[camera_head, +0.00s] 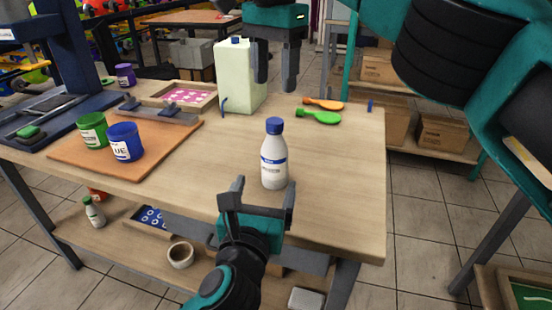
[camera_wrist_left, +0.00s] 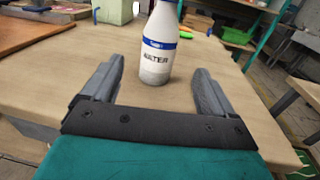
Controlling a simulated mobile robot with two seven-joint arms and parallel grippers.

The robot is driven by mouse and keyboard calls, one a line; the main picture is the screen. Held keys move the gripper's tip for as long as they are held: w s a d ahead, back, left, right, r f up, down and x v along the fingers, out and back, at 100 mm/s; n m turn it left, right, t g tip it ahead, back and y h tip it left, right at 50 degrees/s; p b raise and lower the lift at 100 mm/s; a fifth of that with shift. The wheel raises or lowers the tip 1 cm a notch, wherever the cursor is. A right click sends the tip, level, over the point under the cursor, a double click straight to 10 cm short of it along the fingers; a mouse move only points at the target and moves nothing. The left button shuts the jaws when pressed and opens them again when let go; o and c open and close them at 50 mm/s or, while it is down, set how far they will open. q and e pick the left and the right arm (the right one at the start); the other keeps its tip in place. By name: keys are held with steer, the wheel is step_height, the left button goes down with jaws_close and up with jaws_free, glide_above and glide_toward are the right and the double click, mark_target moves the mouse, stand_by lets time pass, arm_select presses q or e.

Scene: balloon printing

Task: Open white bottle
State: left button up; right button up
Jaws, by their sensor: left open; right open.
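The white bottle (camera_head: 273,162) stands upright on the wooden table. It has a blue cap (camera_head: 274,126) on and a blue and white label. In the left wrist view the bottle (camera_wrist_left: 159,45) stands ahead, beyond the open fingers, its label reading "WATER" and its top cut off. My left gripper (camera_head: 256,192) is open and empty at the table's front edge, just in front of the bottle; it also shows in the left wrist view (camera_wrist_left: 160,82). My right gripper (camera_head: 276,80) is open, pointing down above the back of the table, behind the bottle and higher than it.
A large pale jug (camera_head: 232,85) stands behind the bottle. Green (camera_head: 318,116) and orange (camera_head: 323,103) spoons lie at the back right. Blue (camera_head: 126,145) and green (camera_head: 92,130) cans stand on a brown board (camera_head: 75,155) at left. The table right of the bottle is clear.

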mark_target(276, 153)
arm_select(q)
steer(key=w, duration=0.4)
steer(key=w+d, duration=0.1)
steer(key=w, duration=0.3)
steer(key=w+d, duration=0.1)
steer(key=w, duration=0.2)
steer(key=shift+w+d, duration=0.1)
steer(key=shift+w, duration=0.3)
steer(key=shift+c, duration=0.4)
